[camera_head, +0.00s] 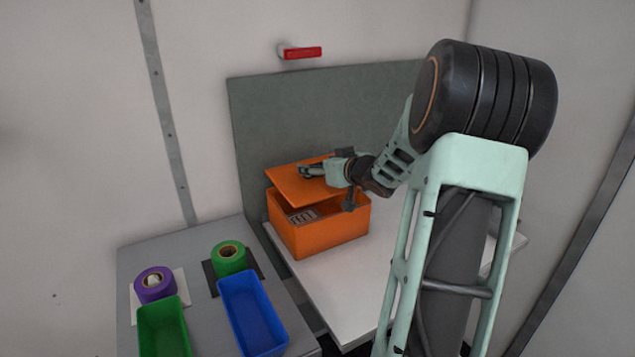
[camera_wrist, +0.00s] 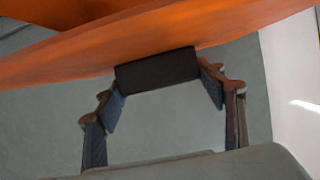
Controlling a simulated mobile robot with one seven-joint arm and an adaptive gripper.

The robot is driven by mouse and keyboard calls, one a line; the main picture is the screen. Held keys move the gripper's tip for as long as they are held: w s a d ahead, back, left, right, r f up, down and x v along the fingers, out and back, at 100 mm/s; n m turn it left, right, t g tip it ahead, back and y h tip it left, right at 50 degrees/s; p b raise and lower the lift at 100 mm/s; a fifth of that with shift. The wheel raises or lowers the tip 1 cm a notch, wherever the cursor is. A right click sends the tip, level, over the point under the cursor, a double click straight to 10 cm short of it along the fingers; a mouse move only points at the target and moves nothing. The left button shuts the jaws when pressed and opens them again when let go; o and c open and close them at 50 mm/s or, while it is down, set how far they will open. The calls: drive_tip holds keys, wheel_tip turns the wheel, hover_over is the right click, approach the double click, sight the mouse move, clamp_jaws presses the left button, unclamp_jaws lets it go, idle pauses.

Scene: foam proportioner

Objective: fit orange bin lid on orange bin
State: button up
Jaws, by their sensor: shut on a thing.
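The orange bin (camera_head: 335,230) stands open on the white table, with a grey patterned item partly visible inside. The orange bin lid (camera_head: 295,187) is tilted above the bin, with a gap at the front where the inside shows. Whether its back edge touches the rim cannot be told. My gripper (camera_head: 312,170) is at the lid's top. In the wrist view my gripper (camera_wrist: 162,88) is shut on the black handle (camera_wrist: 157,71) of the orange lid (camera_wrist: 215,25), with a finger at each end of the handle.
A grey-green panel (camera_head: 260,120) rises behind the bin. On the grey table to the left are a purple tape roll (camera_head: 155,287), a green tape roll (camera_head: 229,260), a green tray (camera_head: 164,328) and a blue tray (camera_head: 252,315). The white table (camera_head: 350,290) is clear in front of the bin.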

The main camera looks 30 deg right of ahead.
sight(321, 178)
drive_tip(key=shift+w+f, duration=0.25)
drive_tip(key=shift+f, duration=0.1)
drive_tip(key=f, duration=0.1)
drive_tip(key=b, duration=0.1)
drive_tip(key=f, duration=0.1)
drive_tip(key=shift+w+f, duration=0.25)
drive_tip(key=shift+f, duration=0.45)
drive_tip(key=shift+f+b, duration=0.5)
drive_tip(key=shift+f, duration=0.1)
drive_tip(key=o, duration=1.2)
drive_tip(key=shift+s, duration=0.1)
